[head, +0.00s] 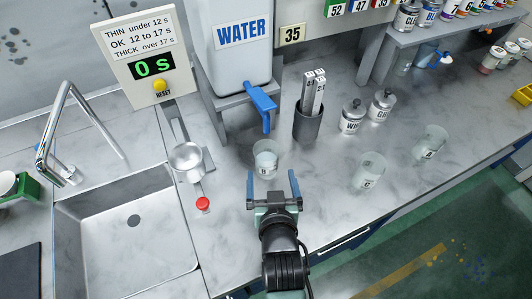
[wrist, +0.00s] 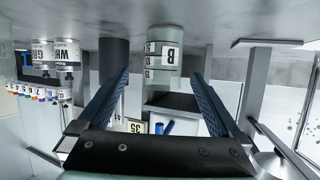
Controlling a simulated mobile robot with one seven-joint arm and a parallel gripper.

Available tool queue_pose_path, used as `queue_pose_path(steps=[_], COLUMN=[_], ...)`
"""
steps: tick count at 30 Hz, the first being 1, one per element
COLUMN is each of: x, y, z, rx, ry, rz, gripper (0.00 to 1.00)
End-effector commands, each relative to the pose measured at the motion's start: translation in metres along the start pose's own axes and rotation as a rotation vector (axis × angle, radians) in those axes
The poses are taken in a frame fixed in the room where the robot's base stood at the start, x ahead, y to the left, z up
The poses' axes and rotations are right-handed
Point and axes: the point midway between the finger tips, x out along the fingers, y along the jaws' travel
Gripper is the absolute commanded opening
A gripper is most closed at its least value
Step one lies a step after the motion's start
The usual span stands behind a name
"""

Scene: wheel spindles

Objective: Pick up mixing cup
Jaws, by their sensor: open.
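A clear mixing cup labelled B (head: 265,158) stands upright on the grey counter below the blue tap of the water tank. My gripper (head: 272,186) is open and empty, just in front of this cup, with its blue fingers pointing at it. In the wrist view, which is upside down, cup B (wrist: 163,50) appears beyond the fingertips of my gripper (wrist: 161,80), roughly centred between them. Two similar clear cups, C (head: 368,172) and A (head: 430,143), stand farther right on the counter.
The water tank (head: 236,65) and its blue tap (head: 262,103) rise behind cup B. A dark holder with labelled sticks (head: 307,124) stands right of it, then two lidded jars (head: 352,117).

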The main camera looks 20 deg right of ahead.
Motion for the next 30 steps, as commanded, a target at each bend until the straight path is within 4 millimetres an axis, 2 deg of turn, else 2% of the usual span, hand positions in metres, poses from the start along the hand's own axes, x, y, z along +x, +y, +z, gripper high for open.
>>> queue_pose_path(steps=[6, 17, 25, 30], x=[0.037, 0.06, 0.093, 0.104], y=[-0.001, -0.002, -0.006, -0.006], z=[-0.002, -0.002, -0.003, -0.003], rx=[0.0, 0.0, 0.0, 0.0], ry=[0.002, 0.001, 0.001, 0.0], rz=[-0.001, 0.0, 0.0, -0.001], gripper=[1.0, 1.0, 1.0, 1.0])
